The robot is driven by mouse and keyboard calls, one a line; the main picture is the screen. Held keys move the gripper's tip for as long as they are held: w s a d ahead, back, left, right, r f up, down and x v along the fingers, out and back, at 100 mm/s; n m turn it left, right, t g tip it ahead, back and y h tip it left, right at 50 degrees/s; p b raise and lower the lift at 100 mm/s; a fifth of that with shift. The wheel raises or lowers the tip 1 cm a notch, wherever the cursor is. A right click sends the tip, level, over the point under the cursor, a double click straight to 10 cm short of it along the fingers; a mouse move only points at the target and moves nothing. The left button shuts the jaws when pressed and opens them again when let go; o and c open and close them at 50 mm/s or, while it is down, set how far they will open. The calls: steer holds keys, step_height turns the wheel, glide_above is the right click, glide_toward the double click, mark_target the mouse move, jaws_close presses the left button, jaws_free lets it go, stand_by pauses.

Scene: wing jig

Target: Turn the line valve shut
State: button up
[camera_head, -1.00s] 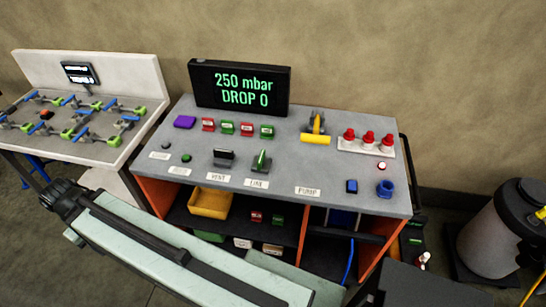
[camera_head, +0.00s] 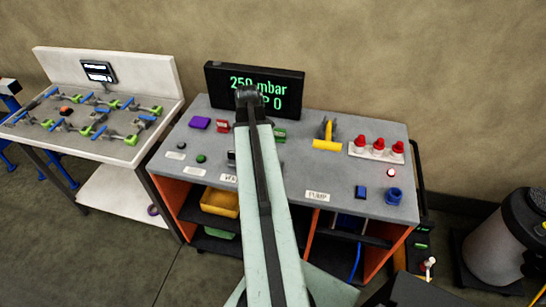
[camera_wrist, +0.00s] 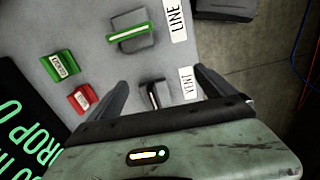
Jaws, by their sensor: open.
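The line valve (camera_wrist: 128,33) shows in the wrist view beside the LINE label (camera_wrist: 177,18). It has a green handle with a pale stripe, roughly at right angles to the label's long side. In the head view my arm hides it. My gripper (camera_wrist: 160,76) is open and empty, with its fingers apart in the wrist view. The black vent valve (camera_wrist: 154,95) appears between the fingers, partly hidden by the gripper body. The line valve lies beyond the fingertips, up and to the left. I cannot tell the gripper's height above the bench.
A display (camera_head: 283,88), partly covered by my arm, reads 250 mbar. Green (camera_wrist: 60,65) and red (camera_wrist: 82,97) tags stand near the valves. A yellow-handled valve (camera_head: 327,144) and red-topped knobs (camera_head: 378,148) are to the right. A white jig table (camera_head: 105,147) stands left.

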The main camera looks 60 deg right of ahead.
steer(key=s+d, duration=0.1)
steer(key=s, duration=0.1)
steer(key=s+d, duration=0.4)
steer(key=shift+s+d+r, duration=0.15)
steer(key=shift+d+r, duration=0.05)
steer(key=shift+r, duration=0.2)
step_height(320, 180, down, 8)
steer(key=b, duration=0.7)
steer(key=shift+b, duration=0.4)
steer(key=shift+r, duration=0.1)
steer(key=c, duration=1.4)
